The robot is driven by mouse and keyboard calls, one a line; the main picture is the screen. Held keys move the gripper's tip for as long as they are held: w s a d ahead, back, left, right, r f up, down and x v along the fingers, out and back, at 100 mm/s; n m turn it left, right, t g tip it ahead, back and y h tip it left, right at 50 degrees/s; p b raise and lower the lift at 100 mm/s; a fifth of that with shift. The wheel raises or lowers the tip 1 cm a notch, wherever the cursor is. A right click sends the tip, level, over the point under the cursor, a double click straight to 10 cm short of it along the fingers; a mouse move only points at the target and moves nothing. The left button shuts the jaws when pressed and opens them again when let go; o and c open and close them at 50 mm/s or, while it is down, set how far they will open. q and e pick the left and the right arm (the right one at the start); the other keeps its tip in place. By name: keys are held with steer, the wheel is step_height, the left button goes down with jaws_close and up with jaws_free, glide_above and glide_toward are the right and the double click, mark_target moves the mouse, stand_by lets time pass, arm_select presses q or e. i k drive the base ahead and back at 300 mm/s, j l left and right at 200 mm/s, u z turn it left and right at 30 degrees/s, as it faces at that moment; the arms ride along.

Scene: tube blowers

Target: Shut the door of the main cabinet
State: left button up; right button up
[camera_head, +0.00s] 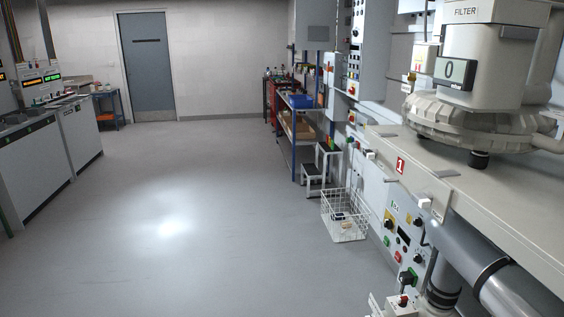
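Tall light-grey cabinet housings with controls stand along the right wall. One is a panel (369,45) with dials and switches, jutting out toward the room. A smaller grey box (314,24) hangs on the wall beyond it. I cannot tell which of these is the main cabinet, or whether a door on either stands open. Neither of my grippers shows in the head view.
A large machine labelled FILTER (485,60) stands on a beige bench (480,190) at right, above a grey pipe (490,270). A wire basket (344,228) and step stool (314,187) stand on the floor. White consoles (35,165) are at left. The middle floor is clear.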

mark_target(315, 20)
steer(key=i+u, duration=0.15)
steer(key=i, duration=4.1)
steer(key=i+z, duration=0.1)
steer(key=i, duration=1.3)
steer(key=i+j+z, duration=0.1)
steer(key=i+z, duration=0.3)
steer(key=i+j+z, duration=0.25)
steer(key=z, duration=0.15)
steer(key=i+j+z, duration=0.6)
steer(key=z, duration=0.2)
steer(key=i+j+z, duration=0.15)
steer(key=j+z, duration=0.2)
steer(key=i+j+z, duration=0.1)
steer(key=j+z, duration=0.3)
steer(key=i+j+z, duration=0.1)
steer(key=j+z, duration=0.55)
steer(key=j, duration=0.35)
steer(key=k+j+z, duration=0.1)
steer(key=j+z, duration=0.2)
steer(key=j, duration=0.25)
